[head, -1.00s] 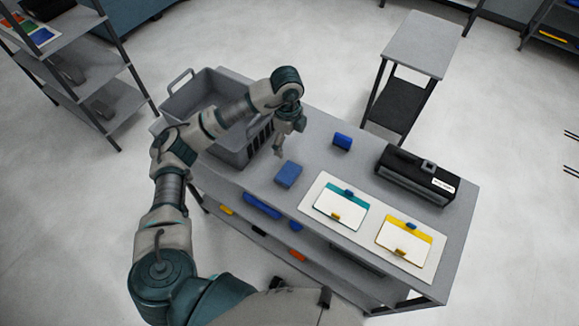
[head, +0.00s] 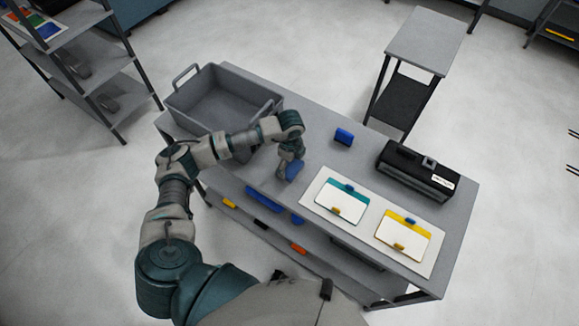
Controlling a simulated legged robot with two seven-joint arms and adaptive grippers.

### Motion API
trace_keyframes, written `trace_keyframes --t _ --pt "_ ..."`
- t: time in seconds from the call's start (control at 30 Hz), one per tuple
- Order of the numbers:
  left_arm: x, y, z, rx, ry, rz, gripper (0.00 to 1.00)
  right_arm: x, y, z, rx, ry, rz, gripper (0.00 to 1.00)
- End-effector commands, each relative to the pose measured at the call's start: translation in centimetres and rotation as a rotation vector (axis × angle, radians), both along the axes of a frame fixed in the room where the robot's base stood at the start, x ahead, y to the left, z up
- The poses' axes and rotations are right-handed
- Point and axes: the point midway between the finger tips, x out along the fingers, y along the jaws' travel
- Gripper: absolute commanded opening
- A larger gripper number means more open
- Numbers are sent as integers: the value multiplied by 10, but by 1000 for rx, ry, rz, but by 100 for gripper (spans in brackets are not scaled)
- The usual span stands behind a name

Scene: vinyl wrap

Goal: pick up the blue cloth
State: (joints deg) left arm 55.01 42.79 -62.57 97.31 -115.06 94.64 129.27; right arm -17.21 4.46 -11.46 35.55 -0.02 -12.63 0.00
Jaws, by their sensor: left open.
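My right gripper is not in view.
A grey bin (head: 205,105) stands at the table's left end. A small blue block (head: 343,137) and a black case (head: 415,172) stand toward the back. The white board (head: 350,222) bears a teal-edged and a yellow-edged card. Small coloured items lie on the lower shelf.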

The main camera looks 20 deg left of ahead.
Motion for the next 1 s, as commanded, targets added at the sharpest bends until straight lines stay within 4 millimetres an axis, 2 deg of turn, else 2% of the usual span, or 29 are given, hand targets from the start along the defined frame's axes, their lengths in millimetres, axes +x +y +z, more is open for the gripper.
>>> trace_keyframes --t 0.13,0.33,0.37,0.47,0.5,0.8,0.87,1.0 --pt "0 1 -13 -2 0 1 100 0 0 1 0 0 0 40" --pt "0 3 -14 -3 -1 1 100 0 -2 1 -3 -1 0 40" --pt "0 3 -14 -3 -1 1 95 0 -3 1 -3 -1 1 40" --pt "0 3 -14 -3 -1 1 70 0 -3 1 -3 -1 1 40" --pt "0 3 -14 -3 -1 1 67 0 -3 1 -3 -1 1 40" --pt "0 2 -12 -2 -1 1 66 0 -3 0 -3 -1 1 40" --pt "1 2 -6 -3 -3 0 66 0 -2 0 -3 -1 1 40" --pt "1 2 20 -4 -5 0 66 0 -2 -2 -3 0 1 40"
